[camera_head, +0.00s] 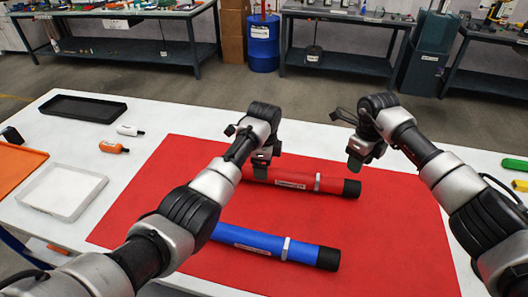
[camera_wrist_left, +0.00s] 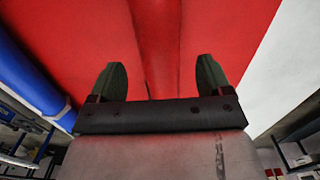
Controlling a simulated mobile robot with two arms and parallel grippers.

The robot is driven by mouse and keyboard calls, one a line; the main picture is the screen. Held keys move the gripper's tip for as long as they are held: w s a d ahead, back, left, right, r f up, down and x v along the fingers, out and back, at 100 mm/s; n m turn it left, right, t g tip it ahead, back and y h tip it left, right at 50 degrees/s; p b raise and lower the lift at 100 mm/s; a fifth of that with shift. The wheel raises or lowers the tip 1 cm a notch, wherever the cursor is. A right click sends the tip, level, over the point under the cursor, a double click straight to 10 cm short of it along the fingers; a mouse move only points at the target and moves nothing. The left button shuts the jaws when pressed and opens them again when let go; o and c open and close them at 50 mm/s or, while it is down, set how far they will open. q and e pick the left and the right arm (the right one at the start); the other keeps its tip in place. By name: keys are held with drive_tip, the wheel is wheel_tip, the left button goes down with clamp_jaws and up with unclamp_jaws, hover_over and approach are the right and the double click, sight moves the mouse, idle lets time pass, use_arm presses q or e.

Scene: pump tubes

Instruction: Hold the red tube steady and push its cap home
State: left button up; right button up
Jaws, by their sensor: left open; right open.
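The red tube (camera_head: 296,180) lies on the red mat (camera_head: 395,225); it has a pale ring and a black cap (camera_head: 352,188) at its right end. I cannot tell how far on the cap sits. My left gripper (camera_head: 262,163) is at the tube's left part and hides some of it. In the left wrist view its two fingers (camera_wrist_left: 156,80) are apart, and the red tube (camera_wrist_left: 155,45) runs between them, not clamped. My right gripper (camera_head: 356,162) is open and empty, above and behind the cap end.
A blue tube (camera_head: 262,242) with a black end lies in front, partly behind my left arm. The mat's right side is clear.

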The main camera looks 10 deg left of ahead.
use_arm(q)
drive_tip(key=shift+f, duration=2.55)
